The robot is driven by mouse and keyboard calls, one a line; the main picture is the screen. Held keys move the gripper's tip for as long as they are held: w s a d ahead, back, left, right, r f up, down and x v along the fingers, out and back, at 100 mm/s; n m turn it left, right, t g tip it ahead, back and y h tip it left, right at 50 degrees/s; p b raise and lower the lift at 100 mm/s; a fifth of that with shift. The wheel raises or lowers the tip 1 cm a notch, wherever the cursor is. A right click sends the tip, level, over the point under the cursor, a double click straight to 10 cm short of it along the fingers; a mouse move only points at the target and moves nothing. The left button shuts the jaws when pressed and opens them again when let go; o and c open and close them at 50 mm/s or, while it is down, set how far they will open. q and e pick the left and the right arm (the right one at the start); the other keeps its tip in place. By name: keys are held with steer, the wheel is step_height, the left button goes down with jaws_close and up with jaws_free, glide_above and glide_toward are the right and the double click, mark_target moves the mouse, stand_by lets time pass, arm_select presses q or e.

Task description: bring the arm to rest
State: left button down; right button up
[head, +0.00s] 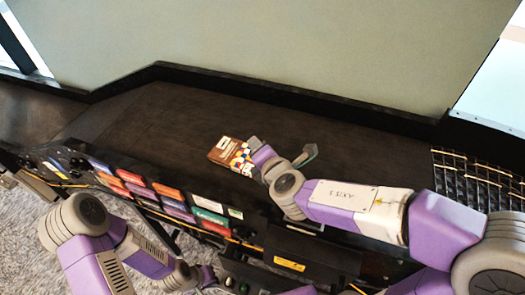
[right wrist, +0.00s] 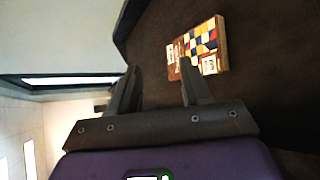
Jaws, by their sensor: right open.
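My right arm reaches in from the right of the head view. Its wrist hangs over the dark belt beside a small box (head: 232,155), which has a brown side and a patterned multicoloured side. In the right wrist view my right gripper (right wrist: 160,82) has its two fingers apart with nothing between them. The box (right wrist: 200,48) lies beyond the right finger there, apart from it. My left arm is folded low at the left of the head view. Its gripper (head: 207,277) is small and partly hidden at the bottom edge, and its jaws are unclear.
The dark belt (head: 170,115) is otherwise clear, with a raised black rim (head: 270,90) behind. A black roller grid (head: 470,178) lies at the right. Coloured labels (head: 170,193) line the near side panel. A pale wall stands behind.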

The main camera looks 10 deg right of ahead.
steer(key=shift+s+r, duration=0.3)
steer(key=shift+s, duration=0.3)
steer(key=d+x, duration=0.1)
steer(key=x, duration=1.1)
steer(key=shift+a+b, duration=0.4)
steer(key=shift+b, duration=0.05)
steer(key=shift+f, duration=0.15)
